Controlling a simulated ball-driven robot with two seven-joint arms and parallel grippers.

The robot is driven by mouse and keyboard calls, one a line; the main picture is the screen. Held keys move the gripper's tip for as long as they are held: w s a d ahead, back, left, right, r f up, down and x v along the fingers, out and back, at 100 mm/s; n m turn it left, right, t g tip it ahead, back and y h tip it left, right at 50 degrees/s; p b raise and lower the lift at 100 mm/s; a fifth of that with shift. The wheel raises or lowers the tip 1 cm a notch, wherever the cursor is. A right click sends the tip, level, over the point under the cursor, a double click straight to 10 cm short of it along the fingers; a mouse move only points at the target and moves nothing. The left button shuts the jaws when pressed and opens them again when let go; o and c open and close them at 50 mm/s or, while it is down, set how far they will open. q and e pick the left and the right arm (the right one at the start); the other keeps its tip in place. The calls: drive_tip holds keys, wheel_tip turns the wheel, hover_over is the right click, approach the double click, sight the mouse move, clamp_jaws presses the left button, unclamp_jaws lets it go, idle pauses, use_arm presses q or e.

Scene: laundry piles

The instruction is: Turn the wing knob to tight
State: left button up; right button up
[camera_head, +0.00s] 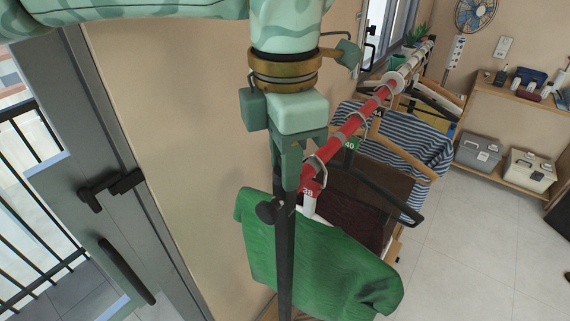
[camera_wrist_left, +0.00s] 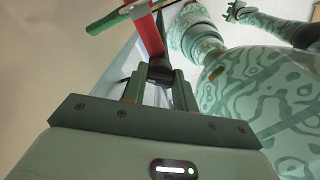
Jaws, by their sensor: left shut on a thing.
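My left gripper (camera_head: 287,168) points down at the near end of the garment rack, at the top of its dark post (camera_head: 286,255). In the left wrist view my left gripper (camera_wrist_left: 158,80) has its fingers on both sides of a small dark piece, the wing knob (camera_wrist_left: 160,71), and is shut on it. The knob sits at the end of the red rail (camera_wrist_left: 149,35). A dark part that may be my right gripper (camera_wrist_left: 234,12) shows small at the top of the left wrist view.
The red rail (camera_head: 344,133) runs away to the upper right, with a green garment (camera_head: 315,262), a striped garment (camera_head: 425,148) and hangers close by. A grey door (camera_head: 100,165) stands at left. A shelf (camera_head: 512,110) with boxes stands far right; floor lies clear before it.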

use_arm(q)
drive_tip(key=n+b, duration=0.1)
drive_tip(key=n, duration=0.2)
drive_tip(key=shift+w+n, duration=0.1)
drive_tip(key=shift+n, duration=0.2)
drive_tip(key=shift+n+b, duration=0.75)
drive_tip(key=shift+n, duration=0.75)
drive_tip(key=shift+r, duration=0.1)
drive_tip(key=o, duration=1)
wheel_tip(320, 180, up, 16)
drive_tip(key=p, duration=0.3)
drive_tip(key=shift+r+p, duration=0.1)
drive_tip(key=shift+p, duration=0.2)
